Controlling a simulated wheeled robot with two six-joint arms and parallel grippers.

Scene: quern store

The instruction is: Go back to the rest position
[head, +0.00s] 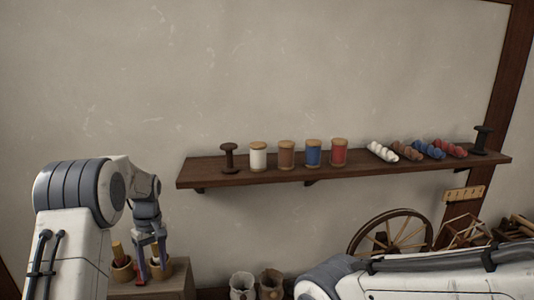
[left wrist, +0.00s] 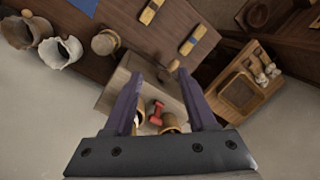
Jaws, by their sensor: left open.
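My left gripper (head: 152,268) hangs fingers-down at the lower left, over a wooden stand (head: 178,284). Its two purple fingers also show in the left wrist view (left wrist: 160,84), spread apart with nothing held between them. Below them are small tan pots (left wrist: 170,123) and a red spool-like piece (left wrist: 156,113). In the head view, one pot (head: 122,270) stands left of the fingers with an orange-brown piece in it. The fingers partly hide another pot. My right arm crosses the lower right of the head view; its gripper is out of frame.
A wall shelf (head: 250,176) carries spools, several coloured thread reels and yarn skeins. A spoked wheel (head: 392,232) and wooden frames stand at right. The wrist view shows a wooden tray (left wrist: 240,92). The wall above the shelf is bare.

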